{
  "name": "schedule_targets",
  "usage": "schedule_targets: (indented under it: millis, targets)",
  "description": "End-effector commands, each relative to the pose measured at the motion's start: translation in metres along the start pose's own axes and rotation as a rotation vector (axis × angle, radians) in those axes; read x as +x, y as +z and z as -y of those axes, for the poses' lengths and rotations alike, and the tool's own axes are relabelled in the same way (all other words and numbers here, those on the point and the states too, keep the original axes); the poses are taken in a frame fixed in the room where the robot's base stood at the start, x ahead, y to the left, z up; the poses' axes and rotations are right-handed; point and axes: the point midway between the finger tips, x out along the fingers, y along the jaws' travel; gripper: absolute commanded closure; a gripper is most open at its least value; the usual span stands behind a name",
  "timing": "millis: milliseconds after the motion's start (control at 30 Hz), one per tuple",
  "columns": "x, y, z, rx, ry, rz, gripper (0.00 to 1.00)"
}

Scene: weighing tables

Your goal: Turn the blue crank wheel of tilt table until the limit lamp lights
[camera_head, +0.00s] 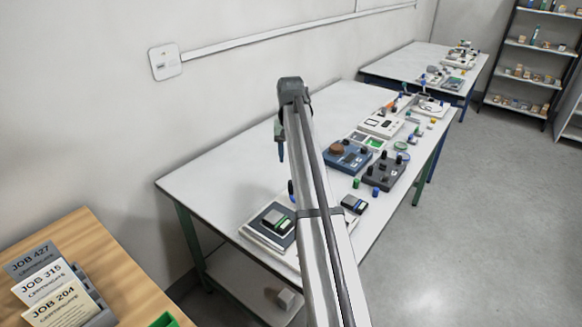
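A low white-based device with a dark plate (259,229) stands at the near end of the long white table. A dark block with a green face lies on its plate. It may be the tilt table, but I cannot tell for sure. A small dark blue part (291,188) shows at the left edge of my arm, mostly hidden; I cannot tell whether it is the crank wheel. No lamp can be made out. My arm rises across the middle of the view and bends down at its top. A dark, blue-tipped end part (280,145), possibly my gripper, hangs over the table; its fingers cannot be made out.
The long white table (215,175) carries a blue device (346,155), a dark knobbed device (384,171) and several small weights. A wooden desk (85,240) with job cards is at left. A second table (405,62) and shelves stand behind. Floor at right is clear.

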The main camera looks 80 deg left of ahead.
Motion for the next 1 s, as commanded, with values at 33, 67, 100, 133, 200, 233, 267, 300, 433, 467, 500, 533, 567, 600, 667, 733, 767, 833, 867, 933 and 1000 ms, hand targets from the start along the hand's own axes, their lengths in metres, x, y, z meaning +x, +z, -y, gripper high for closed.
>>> schedule_targets:
  millis: [33, 67, 100, 133, 200, 233, 267, 300, 433, 467, 500, 533, 567, 600, 667, 733, 767, 833, 867, 933, 1000]
  targets:
    - [-0.006, -0.001, 0.000, 0.000, 0.000, 0.000, 0.51]
    - [-0.009, -0.001, 0.000, 0.000, 0.000, 0.000, 0.51]
    - [-0.012, -0.001, 0.000, 0.000, 0.000, 0.000, 0.51]
    - [-0.014, -0.001, 0.000, 0.000, 0.000, 0.000, 0.51]
    - [-0.018, 0.000, 0.000, 0.000, 0.000, 0.000, 0.51]
    - [-0.019, 0.000, 0.000, 0.000, 0.000, 0.000, 0.51]
    - [-0.020, 0.000, 0.000, 0.000, 0.000, 0.000, 0.51]
    - [-0.021, 0.000, 0.000, 0.000, 0.000, 0.000, 0.51]
    - [-0.021, 0.000, 0.000, 0.000, 0.000, 0.000, 0.51]
    - [-0.021, 0.000, 0.000, 0.000, 0.000, 0.000, 0.51]
    - [-0.021, 0.000, 0.000, 0.000, 0.000, 0.000, 0.51]
    - [-0.021, 0.000, 0.000, 0.000, 0.000, 0.000, 0.51]
    - [-0.021, 0.000, 0.000, 0.000, 0.000, 0.000, 0.51]
    - [-0.021, 0.000, 0.000, 0.000, 0.000, 0.000, 0.51]
    - [-0.021, 0.000, 0.000, 0.000, 0.000, 0.000, 0.51]
    - [-0.021, 0.000, 0.000, 0.000, 0.000, 0.000, 0.51]
    - [-0.021, 0.000, 0.000, 0.000, 0.000, 0.000, 0.51]
    - [-0.021, 0.000, 0.000, 0.000, 0.000, 0.000, 0.51]
    - [-0.021, 0.000, 0.000, 0.000, 0.000, 0.000, 0.51]
    - [-0.019, 0.001, -0.005, 0.005, 0.000, 0.001, 0.51]
    - [-0.013, 0.004, -0.017, 0.016, 0.000, 0.001, 0.51]
